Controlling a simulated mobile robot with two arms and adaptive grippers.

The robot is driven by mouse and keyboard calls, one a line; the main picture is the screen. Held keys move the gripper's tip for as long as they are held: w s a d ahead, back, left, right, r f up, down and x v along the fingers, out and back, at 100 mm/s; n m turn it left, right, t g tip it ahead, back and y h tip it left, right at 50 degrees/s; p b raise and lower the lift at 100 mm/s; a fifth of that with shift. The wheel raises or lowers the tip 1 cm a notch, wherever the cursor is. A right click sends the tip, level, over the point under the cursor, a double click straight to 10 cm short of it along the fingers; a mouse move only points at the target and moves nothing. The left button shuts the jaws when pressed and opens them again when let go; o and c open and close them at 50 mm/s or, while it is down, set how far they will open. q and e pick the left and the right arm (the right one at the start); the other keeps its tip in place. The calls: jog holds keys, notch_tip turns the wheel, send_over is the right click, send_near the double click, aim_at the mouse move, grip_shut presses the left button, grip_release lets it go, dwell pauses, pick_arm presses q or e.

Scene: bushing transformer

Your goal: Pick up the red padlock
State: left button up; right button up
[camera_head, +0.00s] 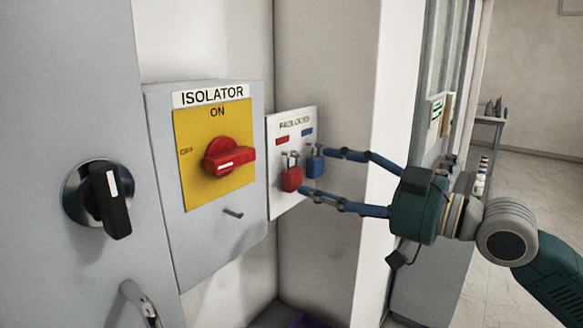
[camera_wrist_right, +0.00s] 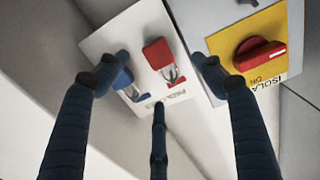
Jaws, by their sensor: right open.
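The red padlock (camera_head: 291,179) hangs on the white padlock board (camera_head: 283,208), left of the blue padlock (camera_head: 315,162). In the right wrist view the red padlock (camera_wrist_right: 158,54) shows upside down between the spread fingers, with the blue padlock (camera_wrist_right: 121,82) beside it, partly covered by a finger. My right gripper (camera_head: 314,172) is open and empty, its fingers reaching toward the board from the right. In the head view its fingertips appear close to the padlocks; contact cannot be told. The gripper also shows in the right wrist view (camera_wrist_right: 166,75). My left gripper is not in view.
The grey isolator box (camera_head: 220,238) with a yellow plate and red rotary switch (camera_head: 229,157) stands left of the board. A black handle (camera_head: 111,198) is on the grey cabinet door at far left. A white wall edge (camera_head: 385,130) rises behind the right gripper.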

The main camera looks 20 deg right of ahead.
aim_at(300, 172)
jog(key=p+x, duration=0.4)
jog(key=x, duration=0.1)
jog(key=shift+w+d+r, duration=0.15)
jog(key=shift+w+r, duration=0.05)
jog(key=shift+w+f, duration=0.1)
jog(key=c, duration=1.4)
jog(key=shift+o, duration=0.2)
